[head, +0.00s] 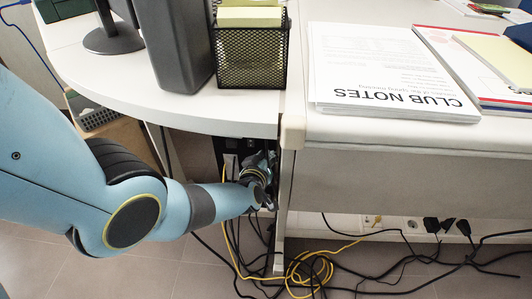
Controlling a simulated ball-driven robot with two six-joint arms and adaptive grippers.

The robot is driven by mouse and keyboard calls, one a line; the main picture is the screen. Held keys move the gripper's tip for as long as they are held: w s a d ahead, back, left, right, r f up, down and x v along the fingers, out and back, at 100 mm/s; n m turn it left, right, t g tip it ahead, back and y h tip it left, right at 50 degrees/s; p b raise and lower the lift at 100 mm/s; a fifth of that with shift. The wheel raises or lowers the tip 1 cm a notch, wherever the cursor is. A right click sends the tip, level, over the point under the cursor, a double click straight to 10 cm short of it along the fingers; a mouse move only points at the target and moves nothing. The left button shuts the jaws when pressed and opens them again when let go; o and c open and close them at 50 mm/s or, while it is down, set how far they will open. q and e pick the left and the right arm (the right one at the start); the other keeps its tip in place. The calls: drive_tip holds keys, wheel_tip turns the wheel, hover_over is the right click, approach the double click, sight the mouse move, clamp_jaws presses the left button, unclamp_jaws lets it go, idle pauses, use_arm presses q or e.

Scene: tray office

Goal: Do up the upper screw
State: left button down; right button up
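My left arm comes in from the left, and my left gripper (263,172) is under the desk's edge, close to the desk leg. It is at a dark box (230,150), perhaps a computer case, standing in the shade below the desktop. The gripper is small and partly covered by its own wrist and the desk, so I cannot tell whether its fingers are open or shut. No screw can be made out; the area at the fingertips is hidden or too dark. My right gripper is not in view.
The white desk (185,108) overhangs the gripper, and a white leg (283,205) stands close on its right. Yellow cable (310,268) and black cables lie on the floor. A mesh holder (252,58) and a paper stack (385,68) rest on top.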

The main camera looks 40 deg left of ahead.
use_arm(q)
drive_tip(key=shift+d+m+g+y+p, duration=0.1)
drive_tip(key=shift+m+g+y+p, duration=0.25)
drive_tip(key=shift+m, duration=0.35)
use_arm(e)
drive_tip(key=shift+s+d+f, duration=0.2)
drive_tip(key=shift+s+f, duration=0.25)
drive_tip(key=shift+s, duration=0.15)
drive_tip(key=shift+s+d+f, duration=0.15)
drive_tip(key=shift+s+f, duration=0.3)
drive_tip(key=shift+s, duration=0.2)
use_arm(q)
drive_tip(key=c, duration=1.2)
unclamp_jaws()
drive_tip(key=shift+c, duration=0.2)
drive_tip(key=shift+s, duration=0.1)
drive_tip(key=v, duration=1.1)
drive_tip(key=shift+s+d+r, duration=0.15)
drive_tip(key=shift+s+d, duration=0.1)
